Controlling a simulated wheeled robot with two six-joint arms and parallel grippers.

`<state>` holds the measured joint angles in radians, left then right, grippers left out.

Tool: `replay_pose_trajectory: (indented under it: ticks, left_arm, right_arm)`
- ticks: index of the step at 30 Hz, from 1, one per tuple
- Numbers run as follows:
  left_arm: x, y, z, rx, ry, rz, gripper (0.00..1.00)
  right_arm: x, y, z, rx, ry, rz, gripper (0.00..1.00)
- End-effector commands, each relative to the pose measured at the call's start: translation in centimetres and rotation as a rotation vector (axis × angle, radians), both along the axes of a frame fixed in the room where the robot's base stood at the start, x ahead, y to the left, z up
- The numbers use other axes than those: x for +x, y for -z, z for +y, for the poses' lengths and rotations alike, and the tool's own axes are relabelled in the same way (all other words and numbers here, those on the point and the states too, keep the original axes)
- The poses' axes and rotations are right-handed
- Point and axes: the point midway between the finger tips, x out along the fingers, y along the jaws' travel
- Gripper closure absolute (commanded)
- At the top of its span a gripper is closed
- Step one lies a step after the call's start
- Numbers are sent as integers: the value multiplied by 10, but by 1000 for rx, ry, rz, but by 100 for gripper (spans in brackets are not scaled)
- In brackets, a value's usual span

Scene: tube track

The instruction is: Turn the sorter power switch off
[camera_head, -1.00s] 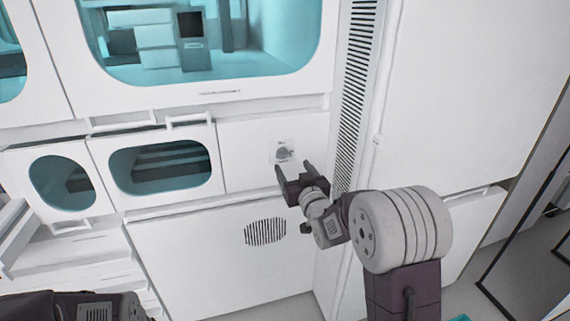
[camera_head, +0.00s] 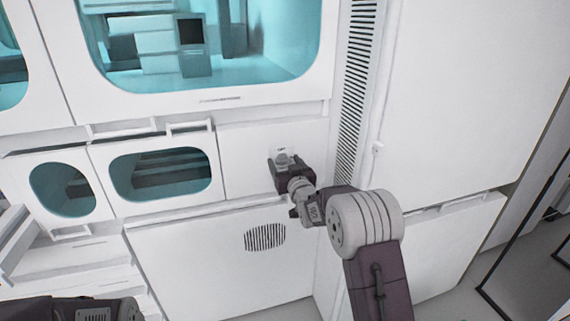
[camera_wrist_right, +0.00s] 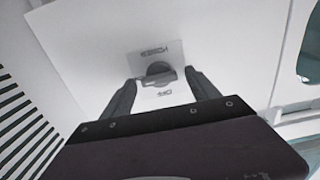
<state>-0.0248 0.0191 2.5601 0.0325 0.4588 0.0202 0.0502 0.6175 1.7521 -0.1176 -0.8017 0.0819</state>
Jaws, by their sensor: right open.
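The sorter power switch is a grey rotary knob (camera_wrist_right: 160,72) on a small pale plate with printed labels (camera_wrist_right: 172,94) on the white machine front. My right gripper (camera_wrist_right: 163,84) is open, with one finger on each side of the knob in the wrist view. Contact between the fingers and the knob cannot be made out. In the head view the right gripper (camera_head: 284,162) is up at the panel and covers most of the switch; only the plate's top edge (camera_head: 282,149) shows clearly. My left gripper is not in view.
A dark slotted vent strip (camera_head: 357,85) runs beside the switch panel. A round grille (camera_head: 265,237) is in the panel below. Handled drawers with teal windows (camera_head: 160,172) lie to the left, and a large teal window (camera_head: 200,50) is above.

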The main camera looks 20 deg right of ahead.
Motion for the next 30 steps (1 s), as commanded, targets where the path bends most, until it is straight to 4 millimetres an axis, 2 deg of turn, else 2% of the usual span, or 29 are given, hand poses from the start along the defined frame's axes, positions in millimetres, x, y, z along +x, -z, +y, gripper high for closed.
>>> replay_pose_trajectory:
  ticks: [2, 9, 20, 30]
  left_arm:
    - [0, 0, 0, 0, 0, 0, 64]
    - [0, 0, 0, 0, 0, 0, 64]
    - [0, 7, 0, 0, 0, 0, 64]
    - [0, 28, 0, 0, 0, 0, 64]
  right_arm:
    - [0, 0, 0, 0, 0, 0, 30]
    - [0, 0, 0, 0, 0, 0, 93]
    - [-1, 1, 0, -69, 0, -4, 93]
    - [0, 3, 2, -341, 0, -15, 93]
